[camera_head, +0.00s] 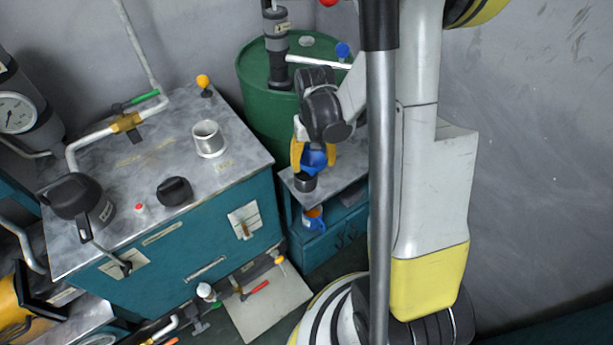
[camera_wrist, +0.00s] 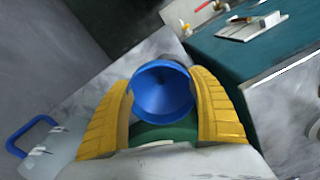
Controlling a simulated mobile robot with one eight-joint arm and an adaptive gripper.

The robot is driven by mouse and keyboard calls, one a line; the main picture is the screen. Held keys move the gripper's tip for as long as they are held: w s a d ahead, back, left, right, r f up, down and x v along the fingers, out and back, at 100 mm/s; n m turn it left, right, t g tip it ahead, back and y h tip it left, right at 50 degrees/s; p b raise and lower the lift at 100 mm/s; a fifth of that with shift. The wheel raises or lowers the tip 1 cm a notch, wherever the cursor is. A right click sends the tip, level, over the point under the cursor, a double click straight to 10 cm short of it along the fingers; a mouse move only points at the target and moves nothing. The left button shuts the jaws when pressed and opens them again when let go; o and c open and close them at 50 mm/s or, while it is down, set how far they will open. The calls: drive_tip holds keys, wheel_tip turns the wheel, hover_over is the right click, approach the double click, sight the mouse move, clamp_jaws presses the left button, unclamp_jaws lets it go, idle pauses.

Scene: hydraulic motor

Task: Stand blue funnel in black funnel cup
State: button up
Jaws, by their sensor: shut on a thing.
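The blue funnel (camera_head: 315,160) is between the yellow fingers of my gripper (camera_head: 312,165), which is shut on it. In the wrist view the funnel (camera_wrist: 163,95) shows its wide round mouth, with a finger of my gripper (camera_wrist: 161,82) on either side. The black funnel cup (camera_head: 304,183) stands on a small grey-topped cabinet, directly below the funnel. A dark sliver of the cup's rim seems to show behind the funnel in the wrist view. The funnel's spout is hidden, so I cannot tell whether it is inside the cup.
The small cabinet top (camera_head: 347,178) has free room right of the cup. A green drum (camera_head: 257,75) stands close behind. A teal workbench (camera_head: 190,240) is at the left, bearing a metal cup (camera_head: 208,140) and a black pitcher (camera_head: 78,200). An orange-and-blue item (camera_head: 314,218) sits on the lower shelf.

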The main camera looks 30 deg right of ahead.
drive_tip(key=shift+w+a+f, duration=0.25)
drive_tip(key=shift+w+f, duration=0.1)
drive_tip(key=shift+w, duration=0.1)
drive_tip(key=shift+w+a+f, duration=0.25)
drive_tip(key=shift+w+f, duration=0.05)
drive_tip(key=shift+w, duration=0.15)
drive_tip(key=shift+f+b, duration=0.2)
drive_tip(key=shift+b, duration=0.1)
wheel_tip(320, 180, down, 4)
drive_tip(key=shift+r+b, duration=0.1)
drive_tip(key=shift+b, duration=0.95)
drive_tip(key=shift+r, duration=0.1)
drive_tip(key=o, duration=1.1)
drive_tip(key=shift+c, duration=0.2)
